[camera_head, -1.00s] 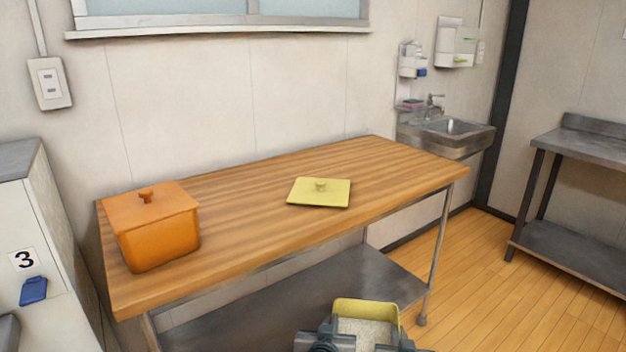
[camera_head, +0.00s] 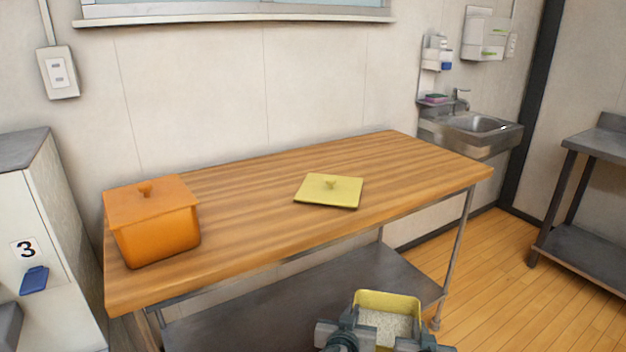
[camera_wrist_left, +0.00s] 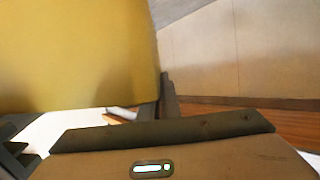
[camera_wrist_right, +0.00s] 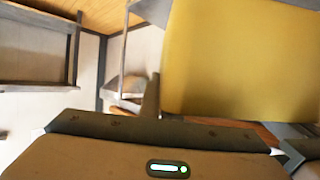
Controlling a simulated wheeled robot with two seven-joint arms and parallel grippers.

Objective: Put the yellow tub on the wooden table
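The yellow tub (camera_head: 363,300) is at the bottom of the head view, in front of the wooden table's (camera_head: 240,240) front edge. It is open on top with pale, grainy contents. My left gripper (camera_head: 342,332) is at its left side and my right gripper (camera_head: 418,343) at its right side. The tub's yellow wall fills much of the left wrist view (camera_wrist_left: 75,55) and the right wrist view (camera_wrist_right: 240,60), close against the grippers. Both appear shut on it, though the fingertips are mostly hidden. The tub is held upright, off the table.
A yellow lid (camera_head: 322,192) with a knob lies on the tabletop. A lidded orange pot (camera_head: 160,238) stands at the table's left end. The tabletop's right part is clear. A grey lower shelf (camera_head: 290,310) sits beneath. A white cabinet (camera_head: 40,220) stands left.

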